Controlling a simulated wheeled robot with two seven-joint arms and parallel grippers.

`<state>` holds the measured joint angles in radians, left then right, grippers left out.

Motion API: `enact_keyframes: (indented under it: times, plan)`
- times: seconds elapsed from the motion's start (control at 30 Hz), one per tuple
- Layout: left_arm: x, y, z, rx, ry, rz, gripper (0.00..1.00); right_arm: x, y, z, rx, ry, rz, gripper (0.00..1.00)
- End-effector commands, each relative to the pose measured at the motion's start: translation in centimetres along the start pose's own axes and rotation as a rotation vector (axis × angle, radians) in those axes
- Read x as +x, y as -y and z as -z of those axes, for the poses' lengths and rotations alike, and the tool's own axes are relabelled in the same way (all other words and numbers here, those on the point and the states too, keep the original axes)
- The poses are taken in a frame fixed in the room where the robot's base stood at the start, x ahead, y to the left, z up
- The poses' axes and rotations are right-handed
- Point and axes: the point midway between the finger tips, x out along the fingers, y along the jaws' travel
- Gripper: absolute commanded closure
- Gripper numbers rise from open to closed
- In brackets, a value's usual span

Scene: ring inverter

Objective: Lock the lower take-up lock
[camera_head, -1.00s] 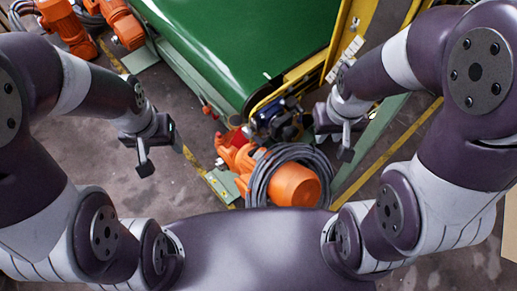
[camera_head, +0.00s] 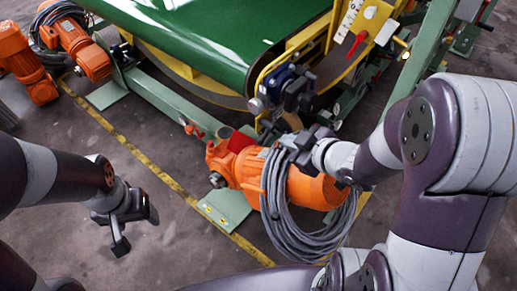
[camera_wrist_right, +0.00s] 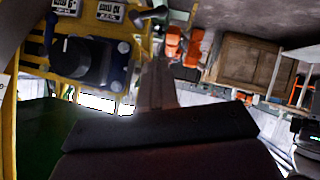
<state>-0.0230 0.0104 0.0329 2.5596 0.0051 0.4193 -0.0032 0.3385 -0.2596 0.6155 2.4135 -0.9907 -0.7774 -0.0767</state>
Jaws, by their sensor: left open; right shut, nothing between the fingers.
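A blue and black unit (camera_head: 286,84) sits on the yellow frame at the near end of the conveyor; the right wrist view shows a blue-rimmed black part (camera_wrist_right: 85,62) on a yellow plate. A red lever (camera_head: 357,43) is on the yellow plate further right. I cannot tell which part is the lower take-up lock. My right gripper (camera_head: 292,121) is shut and empty, just below the blue and black unit; its closed fingers (camera_wrist_right: 158,82) show in the right wrist view. Contact is unclear. My left gripper (camera_head: 122,226) is open and empty above the floor at left.
An orange motor (camera_head: 315,190) with a coil of grey cable (camera_head: 285,225) lies below my right gripper. The green belt (camera_head: 205,35) and green beam (camera_head: 160,100) stand behind. More orange motors (camera_head: 85,55) are at the far left. The floor at left is clear.

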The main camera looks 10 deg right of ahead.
Motion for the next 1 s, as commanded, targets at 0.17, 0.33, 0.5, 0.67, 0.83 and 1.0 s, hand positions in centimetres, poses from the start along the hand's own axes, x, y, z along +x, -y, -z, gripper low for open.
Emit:
enact_keyframes:
  times: [0.17, 0.33, 0.5, 0.67, 0.83, 1.0]
  plan:
    - [0.0, 0.0, 0.0, 0.000, 0.001, 0.000, 0.30, 0.0, 0.0, 0.2, -0.002, -0.011, -0.001, 1.00]
    - [0.2, 0.0, -0.1, 0.000, 0.001, 0.000, 0.30, 0.2, 0.0, 0.2, -0.002, -0.010, -0.001, 1.00]
    - [1.6, 0.0, -0.2, 0.000, 0.001, 0.000, 0.30, 2.4, 0.2, -0.1, -0.003, -0.010, 0.001, 1.00]
    - [3.4, 0.0, -0.5, 0.000, 0.002, 0.000, 0.30, 5.9, 0.3, -0.2, -0.003, -0.010, 0.002, 1.00]
    - [5.1, 0.0, -0.7, 0.000, 0.001, 0.000, 0.30, 9.6, 0.2, -0.2, -0.003, -0.009, 0.000, 1.00]
    - [6.6, 0.0, -0.8, 0.000, 0.001, 0.000, 0.30, 11.8, 0.1, -1.6, 0.001, -0.007, -0.003, 1.00]
